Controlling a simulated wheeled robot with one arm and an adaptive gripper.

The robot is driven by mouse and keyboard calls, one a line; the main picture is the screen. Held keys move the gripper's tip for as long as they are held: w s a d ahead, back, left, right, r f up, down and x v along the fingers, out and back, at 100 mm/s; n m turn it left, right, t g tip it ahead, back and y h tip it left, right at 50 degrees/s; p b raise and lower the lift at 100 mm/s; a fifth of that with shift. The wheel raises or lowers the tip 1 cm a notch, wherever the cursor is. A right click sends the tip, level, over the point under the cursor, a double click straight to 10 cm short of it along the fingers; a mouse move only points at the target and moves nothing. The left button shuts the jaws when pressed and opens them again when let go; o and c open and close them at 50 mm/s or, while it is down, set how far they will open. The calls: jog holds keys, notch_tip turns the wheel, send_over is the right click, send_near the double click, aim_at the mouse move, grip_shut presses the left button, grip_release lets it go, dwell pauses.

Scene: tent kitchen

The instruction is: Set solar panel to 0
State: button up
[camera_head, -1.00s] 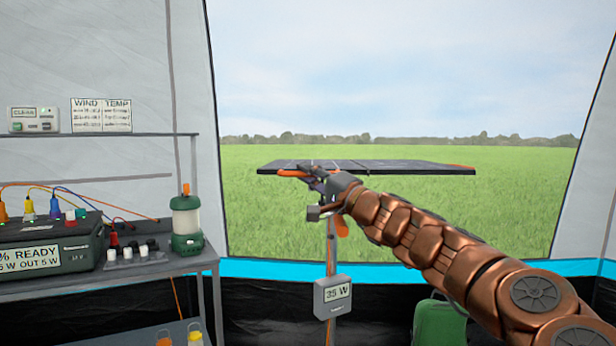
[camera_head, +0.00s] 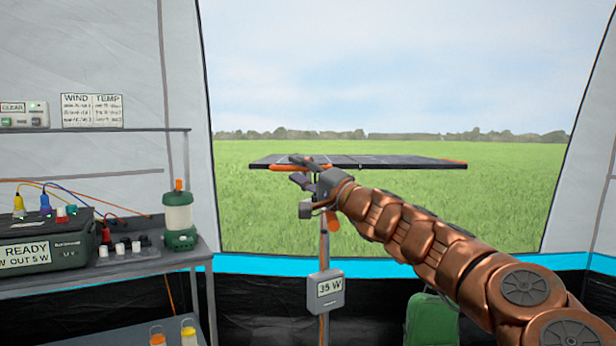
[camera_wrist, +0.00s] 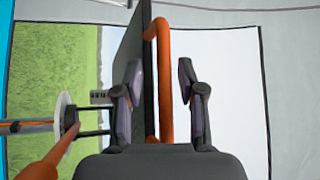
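The solar panel (camera_head: 400,162) is a dark, nearly flat board on a post outside the tent opening. It has orange bars at its near left edge and its right end. The left orange handle (camera_head: 284,167) also shows in the wrist view (camera_wrist: 161,32), beside the panel's dark edge (camera_wrist: 133,35). My gripper (camera_head: 300,171) is at this handle. In the wrist view, my gripper's fingers (camera_wrist: 160,100) stand apart on either side of the handle, with gaps showing. A grey display (camera_head: 326,291) on the post reads 35 W.
At left, a shelf table (camera_head: 130,268) holds a power box (camera_head: 45,245) with cables and a green lantern (camera_head: 180,220). A green case (camera_head: 432,320) stands low at the right of the post. The blue tent sill (camera_head: 255,263) runs below the opening.

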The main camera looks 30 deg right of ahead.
jog(key=v, duration=1)
jog(key=shift+s+d+f, duration=0.15)
jog(key=shift+s+d, duration=0.05)
jog(key=shift+s, duration=0.05)
jog(key=shift+s+d+f, duration=0.1)
jog(key=shift+s+f, duration=0.1)
jog(key=shift+s, duration=0.4)
